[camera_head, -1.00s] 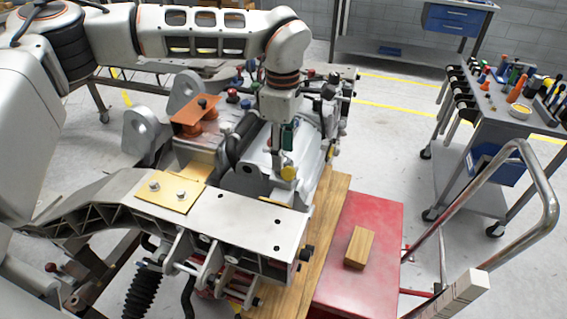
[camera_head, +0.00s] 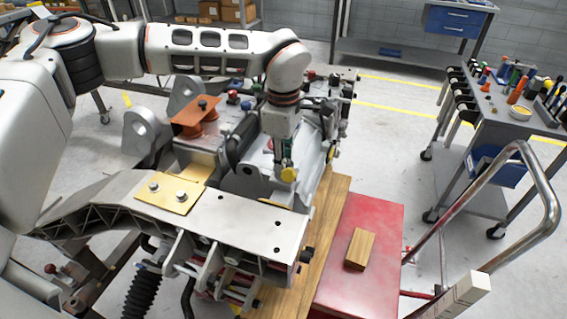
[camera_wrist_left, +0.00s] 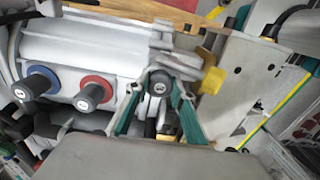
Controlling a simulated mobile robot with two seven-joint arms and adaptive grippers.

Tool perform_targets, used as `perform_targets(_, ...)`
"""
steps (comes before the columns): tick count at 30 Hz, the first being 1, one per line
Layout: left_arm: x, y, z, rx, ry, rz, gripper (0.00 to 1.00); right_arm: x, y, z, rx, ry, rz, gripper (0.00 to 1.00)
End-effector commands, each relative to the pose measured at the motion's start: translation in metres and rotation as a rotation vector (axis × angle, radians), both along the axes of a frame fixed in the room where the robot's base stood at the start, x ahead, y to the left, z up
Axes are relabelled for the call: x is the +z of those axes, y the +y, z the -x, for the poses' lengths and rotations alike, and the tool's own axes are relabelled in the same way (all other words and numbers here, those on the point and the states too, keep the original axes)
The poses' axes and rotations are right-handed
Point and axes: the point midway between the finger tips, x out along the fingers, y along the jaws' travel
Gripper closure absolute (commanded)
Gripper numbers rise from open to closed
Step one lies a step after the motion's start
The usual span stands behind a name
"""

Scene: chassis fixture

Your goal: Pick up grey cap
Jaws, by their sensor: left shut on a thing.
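My left gripper (camera_head: 281,167) points down beside the white cylinder (camera_head: 258,162) of the chassis. It also shows in the left wrist view (camera_wrist_left: 162,62), with its green-padded fingers closed in around a dark grey round cap (camera_wrist_left: 159,83). The cap sits between the fingers, in line with the blue-ringed cap (camera_wrist_left: 33,84) and the red-ringed cap (camera_wrist_left: 92,93). The fingers partly cover the grey cap, and I cannot tell whether it is still seated. In the head view it is hidden by the gripper. My right gripper is not in view.
A pale metal plate (camera_head: 245,219) lies in front. A wooden block (camera_head: 359,249) lies on a red surface (camera_head: 340,283) at right. A tool cart (camera_head: 515,130) stands farther right.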

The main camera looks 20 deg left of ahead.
Motion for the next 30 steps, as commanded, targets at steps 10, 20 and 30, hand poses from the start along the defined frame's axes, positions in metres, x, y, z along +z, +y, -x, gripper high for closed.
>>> perform_targets(10,0.038,0.0,-0.002,0.001,-0.007,0.001,0.85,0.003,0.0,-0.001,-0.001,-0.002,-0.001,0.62)
perform_targets(20,0.124,-0.001,-0.001,0.001,-0.007,0.0,0.85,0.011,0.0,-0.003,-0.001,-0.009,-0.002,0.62)
perform_targets(30,0.188,0.0,-0.001,0.001,-0.003,0.0,0.85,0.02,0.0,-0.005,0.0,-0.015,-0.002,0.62)
